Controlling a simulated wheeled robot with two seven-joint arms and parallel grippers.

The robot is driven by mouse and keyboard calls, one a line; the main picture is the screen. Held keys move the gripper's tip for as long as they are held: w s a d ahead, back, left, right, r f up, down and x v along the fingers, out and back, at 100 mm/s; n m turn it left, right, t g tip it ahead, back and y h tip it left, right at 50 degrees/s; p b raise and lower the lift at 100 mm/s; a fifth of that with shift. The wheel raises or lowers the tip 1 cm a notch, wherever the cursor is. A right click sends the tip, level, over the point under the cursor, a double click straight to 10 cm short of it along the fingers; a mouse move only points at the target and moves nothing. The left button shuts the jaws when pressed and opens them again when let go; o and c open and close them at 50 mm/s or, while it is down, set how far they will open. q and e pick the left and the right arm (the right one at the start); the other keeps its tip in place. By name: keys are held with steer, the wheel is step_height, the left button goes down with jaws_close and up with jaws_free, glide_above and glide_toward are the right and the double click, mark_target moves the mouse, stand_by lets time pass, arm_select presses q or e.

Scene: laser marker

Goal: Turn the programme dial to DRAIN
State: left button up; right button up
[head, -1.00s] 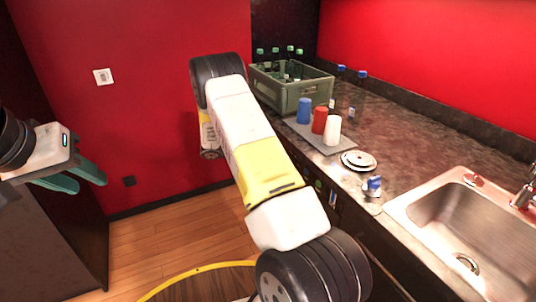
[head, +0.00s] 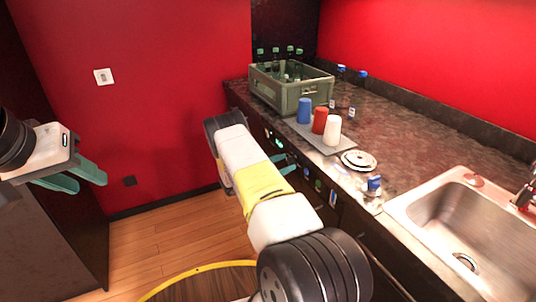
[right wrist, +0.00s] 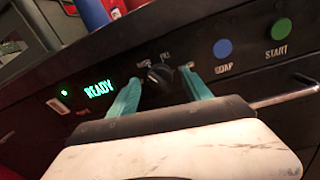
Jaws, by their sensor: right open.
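The dark programme dial (right wrist: 159,74) is on the black front panel in the right wrist view. Small labels sit above it; one looks like FILL, and the others are too small to read. I cannot tell where its pointer aims. My right gripper (right wrist: 160,80) is open, with one teal finger on each side of the dial. I cannot tell whether they touch it. In the head view my right gripper (head: 283,164) is at the counter front, and the dial is not clear there. My left gripper (head: 75,176) is at the far left, open and empty, away from the counter.
A lit READY display (right wrist: 99,89) is left of the dial. A blue button (right wrist: 222,48) and a green START button (right wrist: 281,29) are to the right, above a bar handle (right wrist: 288,96). On the counter are a bottle crate (head: 290,95), cups (head: 319,120) and a sink (head: 460,225).

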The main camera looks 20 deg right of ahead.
steer(key=shift+w+d, duration=0.1)
steer(key=shift+d, duration=0.2)
jaws_close()
